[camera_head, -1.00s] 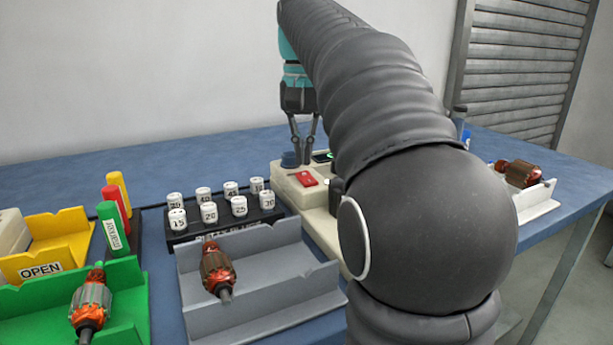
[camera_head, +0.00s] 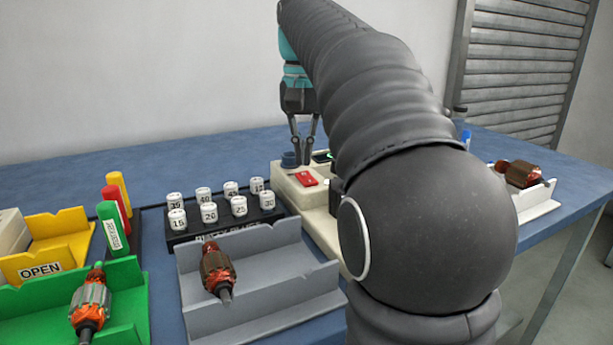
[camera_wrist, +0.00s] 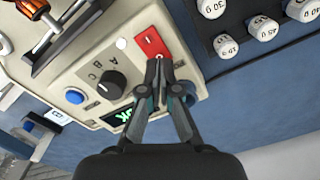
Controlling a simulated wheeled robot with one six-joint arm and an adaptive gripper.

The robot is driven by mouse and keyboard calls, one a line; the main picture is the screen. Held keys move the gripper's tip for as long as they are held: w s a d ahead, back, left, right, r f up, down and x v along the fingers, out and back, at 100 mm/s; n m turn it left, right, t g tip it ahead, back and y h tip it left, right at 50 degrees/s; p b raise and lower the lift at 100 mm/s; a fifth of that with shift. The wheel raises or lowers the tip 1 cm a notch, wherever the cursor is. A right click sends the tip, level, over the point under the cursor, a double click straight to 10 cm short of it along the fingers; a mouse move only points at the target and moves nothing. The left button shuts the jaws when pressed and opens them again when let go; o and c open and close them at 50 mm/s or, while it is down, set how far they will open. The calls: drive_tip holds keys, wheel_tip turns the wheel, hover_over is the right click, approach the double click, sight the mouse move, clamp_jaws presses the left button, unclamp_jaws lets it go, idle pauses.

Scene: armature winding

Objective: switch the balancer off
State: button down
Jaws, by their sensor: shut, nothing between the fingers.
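The balancer (camera_head: 322,215) is a cream housing on the blue table, partly hidden behind my arm. Its red rocker switch (camera_head: 306,179) shows on top and also in the wrist view (camera_wrist: 150,40), with a white mark near my fingertips. My gripper (camera_head: 303,162) is shut and empty, pointing down at the panel. A lit green display (camera_wrist: 122,118) is partly covered by a finger. Which way the rocker is tilted is unclear.
A dark knob (camera_wrist: 110,84) marked A, B, C and a blue button (camera_wrist: 75,96) sit beside the switch. A black rack (camera_head: 225,227) of white numbered weights stands close by. A grey tray (camera_head: 265,285) holds an armature (camera_head: 217,271). My arm hides the balancer's right part.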

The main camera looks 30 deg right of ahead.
sight(303, 173)
drive_tip(key=shift+f+b, duration=0.75)
drive_tip(key=shift+f, duration=0.45)
idle(0.6)
drive_tip(key=shift+r, duration=0.1)
drive_tip(key=shift+r+p, duration=2.2)
drive_tip(key=shift+r, duration=1.25)
